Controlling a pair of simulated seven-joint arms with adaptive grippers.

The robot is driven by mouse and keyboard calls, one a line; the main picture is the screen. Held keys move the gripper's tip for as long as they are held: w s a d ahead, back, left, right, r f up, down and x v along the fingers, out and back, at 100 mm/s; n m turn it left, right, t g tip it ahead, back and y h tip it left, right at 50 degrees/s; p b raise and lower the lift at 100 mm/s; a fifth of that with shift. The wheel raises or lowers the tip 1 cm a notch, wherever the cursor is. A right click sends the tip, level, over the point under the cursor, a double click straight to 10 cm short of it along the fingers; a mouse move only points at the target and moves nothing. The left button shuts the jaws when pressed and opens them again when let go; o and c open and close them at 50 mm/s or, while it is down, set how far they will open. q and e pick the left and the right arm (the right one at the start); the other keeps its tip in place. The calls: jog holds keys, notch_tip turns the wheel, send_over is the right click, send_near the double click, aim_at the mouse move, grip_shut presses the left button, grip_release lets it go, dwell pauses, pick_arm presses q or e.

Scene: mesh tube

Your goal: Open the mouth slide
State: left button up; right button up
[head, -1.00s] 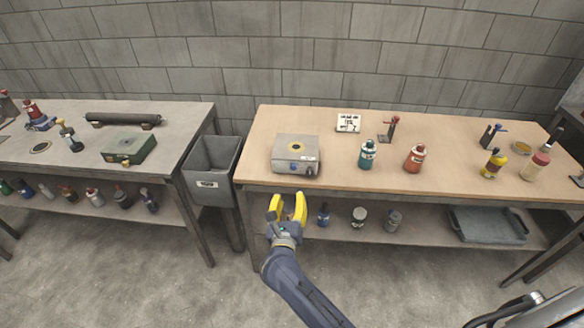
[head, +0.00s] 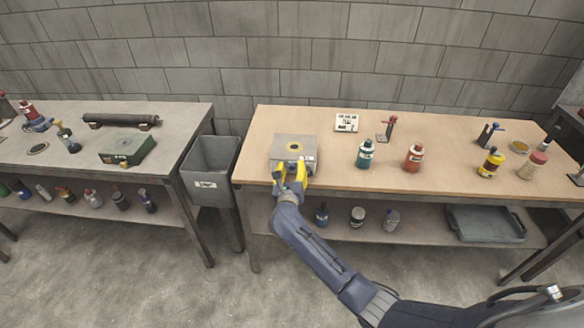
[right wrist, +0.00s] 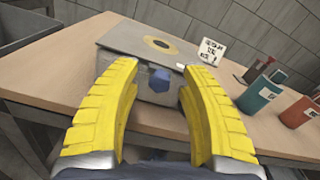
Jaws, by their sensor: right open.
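A grey metal box (head: 294,143) with a flat top plate stands near the left front of the wooden bench. The plate has a dark round opening with a tan ring (right wrist: 160,43). A blue knob (right wrist: 159,79) sticks out of the box's front face in the right wrist view. My right gripper (head: 291,170), with yellow fingers, is in front of the box and open. In the right wrist view its fingers stand either side of the knob, with gaps; I cannot tell whether they reach its depth. In the head view the fingers partly hide the box front. My left gripper is not in view.
A teal bottle (head: 365,154) and a red bottle (head: 413,157) stand right of the box. A grey bin (head: 211,165) hangs left of the bench. Bench top between the red and yellow bottles is clear.

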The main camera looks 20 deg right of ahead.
jog(key=shift+w+d, duration=0.1)
jog(key=shift+w, duration=0.2)
jog(key=shift+c, duration=0.5)
grip_shut()
